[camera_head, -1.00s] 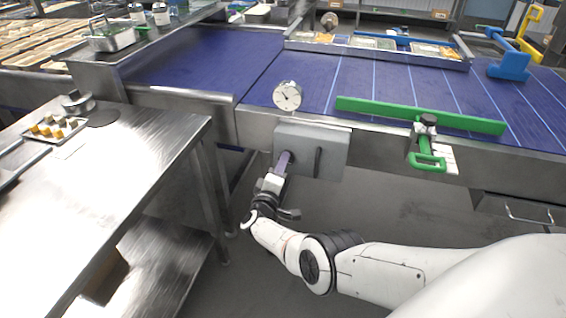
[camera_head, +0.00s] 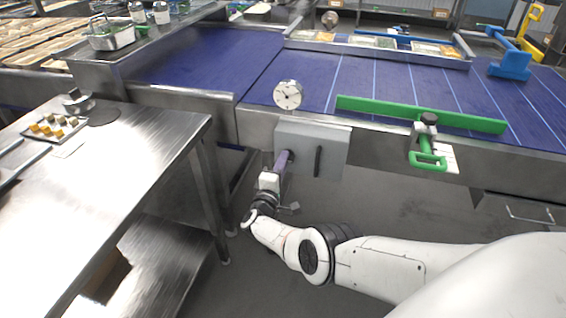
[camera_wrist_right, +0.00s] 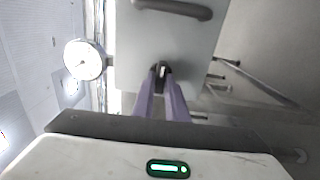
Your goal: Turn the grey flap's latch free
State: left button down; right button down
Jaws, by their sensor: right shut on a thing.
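The grey flap (camera_head: 332,135) hangs on the front side of the blue conveyor, with a dark upright handle (camera_head: 317,161) on its right part. My right gripper (camera_head: 285,157) reaches the flap's left part from below. In the right wrist view the two purple fingers (camera_wrist_right: 161,90) are shut on the small dark latch (camera_wrist_right: 161,69), which they partly hide. The flap's plate (camera_wrist_right: 187,50) lies flat behind the fingers, and its handle (camera_wrist_right: 174,9) is at the top of that view. My left gripper is in neither view.
A round dial gauge (camera_head: 288,95) stands just above the flap, on the conveyor edge. A green bar with a green handle (camera_head: 428,161) is to the right. A steel table (camera_head: 130,165) stands at the left; open floor lies below the flap.

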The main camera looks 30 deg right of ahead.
jog(key=c, duration=1.8)
grip_release()
jog(key=shift+o, duration=0.2)
jog(key=p+v, duration=0.5)
jog(key=v, duration=0.5)
jog(key=shift+s, duration=0.15)
